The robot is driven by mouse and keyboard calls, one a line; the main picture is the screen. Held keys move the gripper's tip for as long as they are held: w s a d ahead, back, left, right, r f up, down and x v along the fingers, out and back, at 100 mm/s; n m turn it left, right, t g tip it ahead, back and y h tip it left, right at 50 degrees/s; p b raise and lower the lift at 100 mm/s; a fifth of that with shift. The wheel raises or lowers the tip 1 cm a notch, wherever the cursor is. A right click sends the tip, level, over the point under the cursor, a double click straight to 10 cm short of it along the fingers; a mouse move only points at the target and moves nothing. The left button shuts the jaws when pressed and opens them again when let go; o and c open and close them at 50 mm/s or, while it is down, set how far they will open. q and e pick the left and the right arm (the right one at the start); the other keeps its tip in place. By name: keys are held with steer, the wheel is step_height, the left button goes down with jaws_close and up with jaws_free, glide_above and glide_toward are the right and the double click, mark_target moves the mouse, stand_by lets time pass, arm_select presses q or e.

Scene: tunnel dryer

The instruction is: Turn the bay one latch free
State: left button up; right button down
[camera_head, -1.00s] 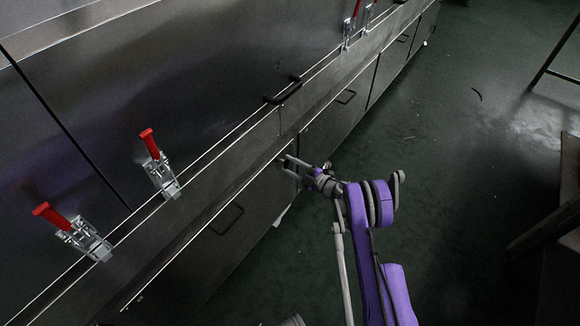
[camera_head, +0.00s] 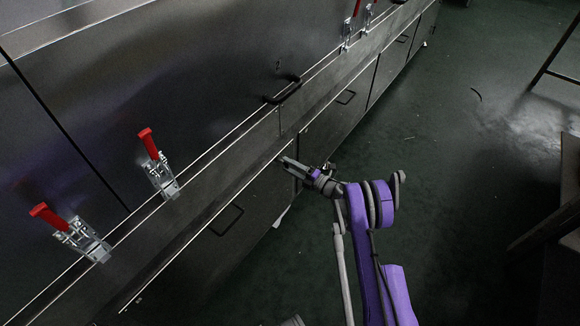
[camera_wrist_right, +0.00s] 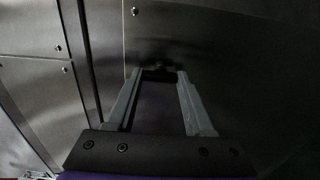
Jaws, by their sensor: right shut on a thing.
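The bay one latch (camera_wrist_right: 159,73) is a small dark piece on the steel panel, seen between my fingertips in the right wrist view. Its shape and turn angle are too dark to tell. My right gripper (camera_head: 284,161) is at the front face of the long steel cabinet, just below its ledge. In the right wrist view, its two grey fingers (camera_wrist_right: 160,77) lean inward and are shut on the latch. In the head view the gripper hides the latch.
Red-handled clamps (camera_head: 149,145) (camera_head: 47,216) stand along the cabinet ledge, with more at the top. A black handle (camera_head: 283,91) is on the upper panel. Lower doors have dark handles (camera_head: 227,220). The green floor (camera_head: 455,150) right of the cabinet is largely open.

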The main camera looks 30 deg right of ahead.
stand_by(0.3)
steer(key=shift+c, duration=1.4)
jaws_free()
steer(key=shift+s, duration=0.1)
steer(key=p+v, duration=0.2)
steer(key=v, duration=0.8)
steer(key=shift+s, duration=0.3)
steer(key=shift+d, duration=0.1)
